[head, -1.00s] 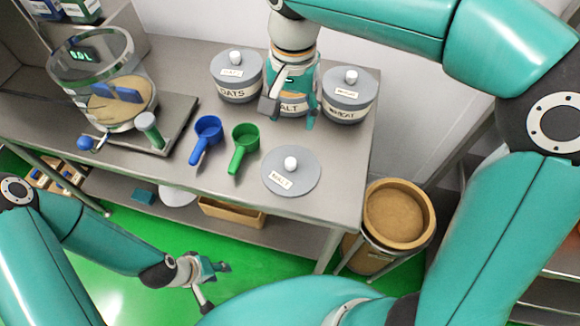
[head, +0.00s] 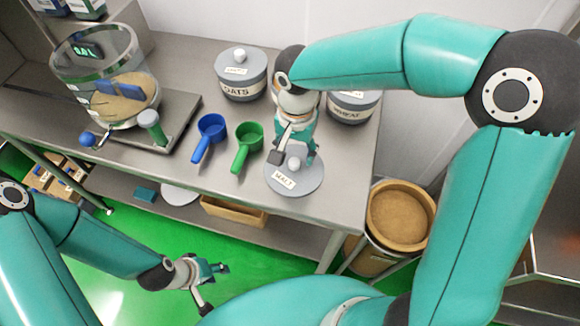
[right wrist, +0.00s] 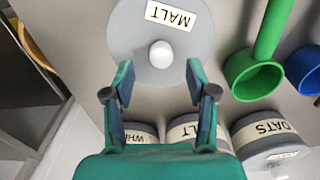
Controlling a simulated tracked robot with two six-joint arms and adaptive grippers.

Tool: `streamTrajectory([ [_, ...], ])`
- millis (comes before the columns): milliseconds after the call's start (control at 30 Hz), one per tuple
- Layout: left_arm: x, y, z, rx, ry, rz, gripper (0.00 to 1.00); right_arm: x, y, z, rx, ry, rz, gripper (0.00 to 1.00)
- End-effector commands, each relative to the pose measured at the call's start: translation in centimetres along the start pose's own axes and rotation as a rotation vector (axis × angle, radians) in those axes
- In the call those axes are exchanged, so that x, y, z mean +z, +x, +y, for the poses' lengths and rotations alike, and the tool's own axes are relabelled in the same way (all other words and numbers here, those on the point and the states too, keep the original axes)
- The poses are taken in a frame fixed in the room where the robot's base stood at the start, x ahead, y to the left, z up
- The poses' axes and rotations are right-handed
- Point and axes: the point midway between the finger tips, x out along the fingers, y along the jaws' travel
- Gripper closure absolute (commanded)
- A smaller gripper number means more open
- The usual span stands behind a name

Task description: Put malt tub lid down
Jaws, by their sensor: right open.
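The malt tub lid (head: 301,184) is a grey disc with a white knob and a MALT label. It lies flat on the steel table near the front edge. It also shows in the right wrist view (right wrist: 155,68). My right gripper (head: 293,159) is over the lid, open, with the knob ahead of and between its fingers; I cannot tell whether they touch it. The malt tub (right wrist: 183,132) shows partly behind the fingers in the right wrist view. My left gripper (head: 212,280) hangs over the green floor, away from the table; its jaw state is unclear.
The oats tub (head: 240,87) and wheat tub (head: 352,108) stand lidded at the back. A blue scoop (head: 211,128) and a green scoop (head: 247,138) lie left of the lid. A clear drum machine (head: 108,80) is at left. A brown bin (head: 399,212) stands beyond the table's right end.

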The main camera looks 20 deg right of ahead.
Motion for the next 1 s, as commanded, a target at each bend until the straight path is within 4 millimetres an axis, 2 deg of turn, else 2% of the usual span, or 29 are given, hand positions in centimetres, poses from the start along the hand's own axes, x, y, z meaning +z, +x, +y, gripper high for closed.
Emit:
streamTrajectory([
  [200, 0.0, -0.7, 0.2, 0.0, 0.0, 0.0, 0.6, 0.1, 3.1, -0.2, 0.005, 0.0, -0.004, 0.43],
  [300, 0.0, -0.7, 0.3, 0.0, 0.0, 0.0, 0.6, 0.1, 4.0, -0.2, 0.003, -0.001, -0.003, 0.43],
  [567, 0.0, -0.7, 0.3, 0.0, 0.0, 0.0, 0.6, 0.1, 4.3, -0.2, 0.0, 0.0, -0.002, 0.43],
  [900, 0.0, -0.7, 0.3, 0.0, 0.0, 0.0, 0.6, 0.0, 4.3, -0.2, 0.0, 0.0, -0.002, 0.98],
  [1000, 0.0, -0.7, 0.3, 0.0, 0.0, 0.0, 0.6, 0.0, 4.3, -0.2, 0.0, 0.0, -0.001, 1.0],
])
